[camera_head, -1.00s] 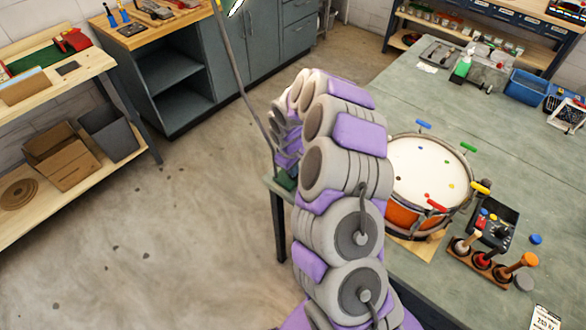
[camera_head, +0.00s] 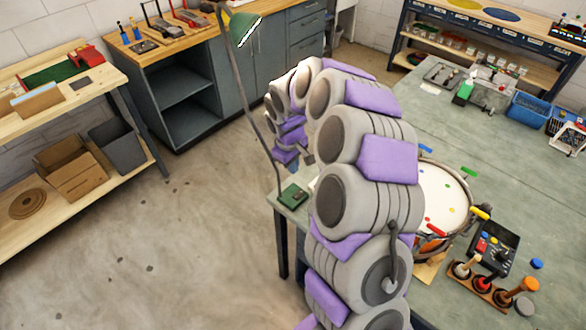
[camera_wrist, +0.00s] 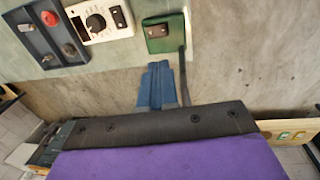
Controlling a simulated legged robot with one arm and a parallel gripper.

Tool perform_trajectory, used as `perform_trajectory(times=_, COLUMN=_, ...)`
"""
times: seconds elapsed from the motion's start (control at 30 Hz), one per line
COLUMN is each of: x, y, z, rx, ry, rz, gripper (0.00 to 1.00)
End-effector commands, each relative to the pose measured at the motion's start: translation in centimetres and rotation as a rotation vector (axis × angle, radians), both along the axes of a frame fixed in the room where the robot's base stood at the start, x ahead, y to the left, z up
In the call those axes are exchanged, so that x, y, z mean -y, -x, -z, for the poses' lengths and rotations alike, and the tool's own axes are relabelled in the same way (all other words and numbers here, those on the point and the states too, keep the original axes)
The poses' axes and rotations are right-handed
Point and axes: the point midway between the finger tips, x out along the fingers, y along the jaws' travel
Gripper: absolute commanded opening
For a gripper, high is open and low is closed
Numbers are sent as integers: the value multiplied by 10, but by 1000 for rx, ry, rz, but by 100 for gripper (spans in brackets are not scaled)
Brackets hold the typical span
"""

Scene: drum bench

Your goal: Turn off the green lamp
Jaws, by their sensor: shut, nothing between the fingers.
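The green lamp has a green shade (camera_head: 243,28) on a long thin grey pole. The lamp's pole passes right of the fingers.
Beside the base, the wrist view shows a white panel with a dial (camera_wrist: 96,22) and a dark control box (camera_wrist: 45,35). On the bench are a drum (camera_head: 440,200), a button box (camera_head: 494,248) and a rack of handled tools (camera_head: 487,285). Open floor lies left of the bench.

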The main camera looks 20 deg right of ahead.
Motion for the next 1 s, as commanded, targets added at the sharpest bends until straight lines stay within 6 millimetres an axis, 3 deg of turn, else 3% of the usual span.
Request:
perform_trajectory(times=0.37, x=1, y=0, z=0, rx=0, ry=1, rz=0, gripper=0)
perform_trajectory(times=1.0, x=19, y=-1, z=0, rx=2, ry=4, rz=4, gripper=0)
